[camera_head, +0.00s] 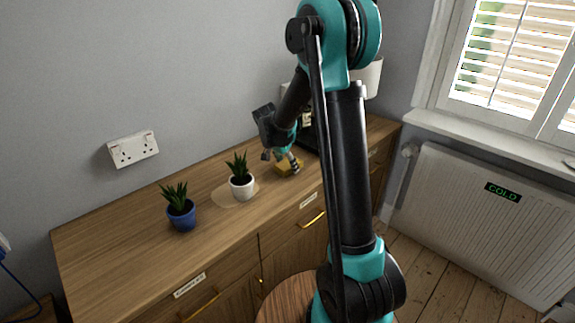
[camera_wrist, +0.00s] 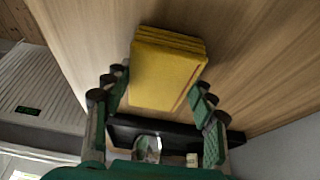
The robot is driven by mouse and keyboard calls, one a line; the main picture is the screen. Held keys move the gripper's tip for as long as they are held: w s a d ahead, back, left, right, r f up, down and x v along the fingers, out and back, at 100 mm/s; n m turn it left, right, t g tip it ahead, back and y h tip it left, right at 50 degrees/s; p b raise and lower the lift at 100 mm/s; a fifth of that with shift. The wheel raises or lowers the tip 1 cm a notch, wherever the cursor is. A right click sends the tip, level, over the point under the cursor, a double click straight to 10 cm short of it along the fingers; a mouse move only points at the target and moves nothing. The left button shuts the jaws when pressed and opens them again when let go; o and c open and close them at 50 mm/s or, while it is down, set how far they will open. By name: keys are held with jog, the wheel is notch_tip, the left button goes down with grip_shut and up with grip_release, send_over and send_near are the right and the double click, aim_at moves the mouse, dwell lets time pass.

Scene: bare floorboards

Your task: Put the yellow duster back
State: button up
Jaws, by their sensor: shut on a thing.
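The yellow duster (camera_wrist: 165,70) is a thick, folded, square-looking cloth in the wrist view. It is at the sideboard's wooden top (camera_head: 130,235), and I cannot tell whether it rests on it or is just clear of it. My gripper (camera_wrist: 160,88) has a finger on each side of the duster and is shut on it. In the head view the duster (camera_head: 288,169) is a small yellow patch under my gripper (camera_head: 290,163), partly hidden by the fingers.
A blue-potted plant (camera_head: 181,213) is farther left. A dark object (camera_head: 308,137) behind my gripper is partly hidden. A radiator (camera_head: 475,220) is at right.

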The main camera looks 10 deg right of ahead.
jog(key=o, duration=1.1)
jog(key=shift+f, duration=0.1)
jog(key=v, duration=1.1)
jog(key=s+d+f+n+y, duration=0.1)
jog(key=s+d+f+n, duration=0.1)
jog(key=s, duration=0.7)
jog(key=s+d+f+n+t+y, duration=0.1)
jog(key=s+d+f+n, duration=0.2)
jog(key=s, duration=0.6)
jog(key=s+d+f+n+y, duration=0.1)
jog(key=s+d+f+n, duration=0.2)
jog(key=s, duration=0.6)
notch_tip(320, 180, down, 2)
jog(key=n, duration=0.2)
jog(key=shift+s+n+y, duration=0.3)
jog(key=shift+n+y, duration=0.1)
